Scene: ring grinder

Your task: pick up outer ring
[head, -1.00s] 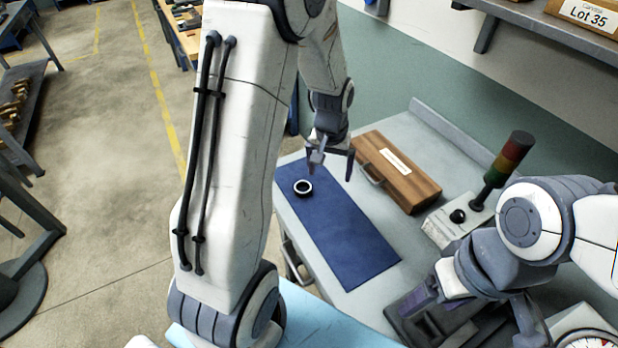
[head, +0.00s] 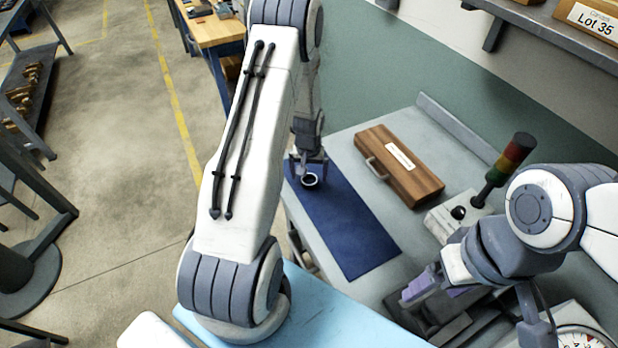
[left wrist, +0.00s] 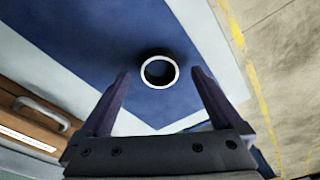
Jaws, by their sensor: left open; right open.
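The outer ring (head: 310,179), black with a bright silver rim, lies flat on the far end of the blue mat (head: 348,235). In the left wrist view the ring (left wrist: 159,86) sits just beyond and between the two fingertips, and no finger visibly touches it. My left gripper (head: 308,168) is open and empty, pointing down over the ring; its open fingers also show in the left wrist view (left wrist: 160,75). My right gripper (head: 480,305) is at the lower right by a dark fixture, partly hidden by its own arm, with its fingers apart.
A wooden case (head: 412,170) with a handle stands right of the mat. A dial gauge (head: 580,342) is at the lower right. The mat's near part is bare.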

